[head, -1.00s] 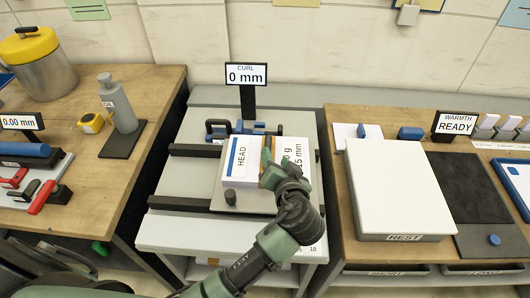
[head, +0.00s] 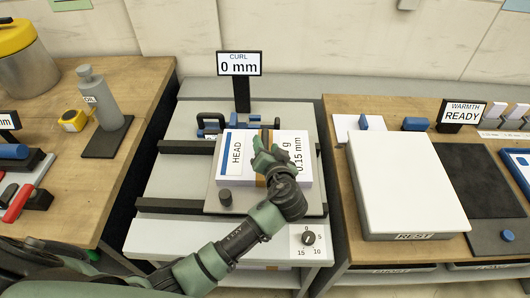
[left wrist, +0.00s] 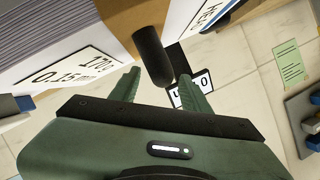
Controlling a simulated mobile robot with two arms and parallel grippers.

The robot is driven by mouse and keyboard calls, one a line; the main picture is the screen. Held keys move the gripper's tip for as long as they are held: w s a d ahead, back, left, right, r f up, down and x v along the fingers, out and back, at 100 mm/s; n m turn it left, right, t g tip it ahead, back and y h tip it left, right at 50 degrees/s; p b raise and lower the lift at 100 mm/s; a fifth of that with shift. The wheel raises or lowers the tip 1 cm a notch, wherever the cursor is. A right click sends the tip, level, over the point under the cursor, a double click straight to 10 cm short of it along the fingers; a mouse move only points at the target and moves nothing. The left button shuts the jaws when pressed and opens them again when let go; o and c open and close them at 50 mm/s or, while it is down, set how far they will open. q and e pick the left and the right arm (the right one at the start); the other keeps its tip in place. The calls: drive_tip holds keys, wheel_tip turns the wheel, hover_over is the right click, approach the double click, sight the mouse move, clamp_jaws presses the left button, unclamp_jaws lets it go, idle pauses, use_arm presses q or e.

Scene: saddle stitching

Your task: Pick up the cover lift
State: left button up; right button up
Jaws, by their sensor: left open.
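A white stack (head: 227,182) marked HEAD and 0.15 mm lies on the press bed, with a brown band across its middle. My left gripper (head: 264,151) is over this band, fingers toward the far edge. In the left wrist view, a dark cylinder (left wrist: 152,50) stands by the brown band (left wrist: 125,15), between the spread fingers of the left gripper (left wrist: 157,82). It looks like a handle and may be the cover lift, but no label shows. The fingers are open and not visibly closed on it. My right gripper is not in view.
Behind the stack stands the CURL 0 mm sign (head: 239,63). A dark knob (head: 225,197) sits at the bed's near left. A white REST board (head: 405,185) is on the right bench. A grey oil bottle (head: 103,98) and tape measure (head: 73,120) are on the left bench.

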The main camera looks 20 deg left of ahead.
use_arm(q)
drive_tip(key=x, duration=0.2)
drive_tip(key=shift+w+a+f, duration=0.2)
drive_tip(key=shift+w, duration=0.05)
drive_tip(key=shift+s+d, duration=0.1)
drive_tip(key=shift+r, duration=0.1)
clamp_jaws()
idle(0.9)
drive_tip(key=shift+r, duration=0.2)
